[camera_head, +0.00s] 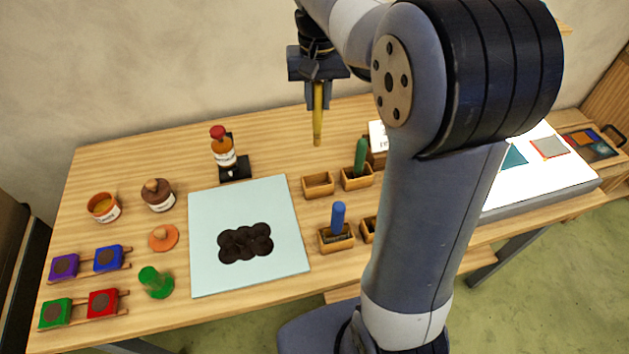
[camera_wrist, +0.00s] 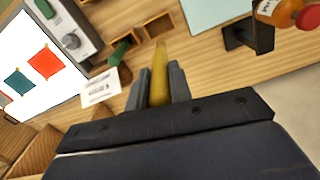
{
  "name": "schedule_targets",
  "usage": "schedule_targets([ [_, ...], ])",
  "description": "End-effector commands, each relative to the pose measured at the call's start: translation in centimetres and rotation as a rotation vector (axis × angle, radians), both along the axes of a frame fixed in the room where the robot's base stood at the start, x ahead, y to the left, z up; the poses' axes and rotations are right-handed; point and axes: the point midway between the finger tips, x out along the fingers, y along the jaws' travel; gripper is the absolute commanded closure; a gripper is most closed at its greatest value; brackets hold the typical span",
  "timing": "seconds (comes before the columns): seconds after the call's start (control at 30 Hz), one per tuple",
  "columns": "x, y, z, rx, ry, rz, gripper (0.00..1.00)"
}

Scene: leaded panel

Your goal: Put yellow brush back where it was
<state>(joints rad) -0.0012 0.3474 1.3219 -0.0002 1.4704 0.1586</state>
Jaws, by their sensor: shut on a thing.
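My gripper (camera_head: 318,92) is shut on the yellow brush (camera_head: 318,122), which hangs upright in the air above the table. In the wrist view the yellow brush (camera_wrist: 159,75) sticks out between the two fingers of my gripper (camera_wrist: 158,82). One upper holder (camera_head: 318,194) is empty. The holder beside it (camera_head: 344,184) has the green brush (camera_head: 360,157) standing in it. A nearer holder (camera_head: 337,248) has the blue brush (camera_head: 338,219). Another holder (camera_head: 368,236) is partly hidden by my arm.
The light-blue mat (camera_head: 205,262) carries a dark patch. A bottle on a black stand (camera_head: 236,174), small pots and coloured pads lie on the left. A lit white panel (camera_head: 570,186) with coloured pieces is on the right. My arm hides the table's middle right.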

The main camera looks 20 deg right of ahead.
Motion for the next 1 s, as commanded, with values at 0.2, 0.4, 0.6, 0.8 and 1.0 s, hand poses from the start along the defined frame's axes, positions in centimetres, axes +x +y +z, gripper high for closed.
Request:
schedule_targets([
  [0.2,-0.1,0.0,-3.5,0.000,0.002,0.000,1.00],
  [0.4,-0.1,0.0,-6.0,0.000,0.002,0.000,1.00],
  [0.6,-0.1,0.0,-7.8,0.000,0.004,0.000,1.00],
  [0.8,-0.2,0.0,-11.5,0.000,0.006,0.000,1.00],
  [1.0,-0.2,0.0,-13.5,-0.001,0.003,0.000,1.00],
])
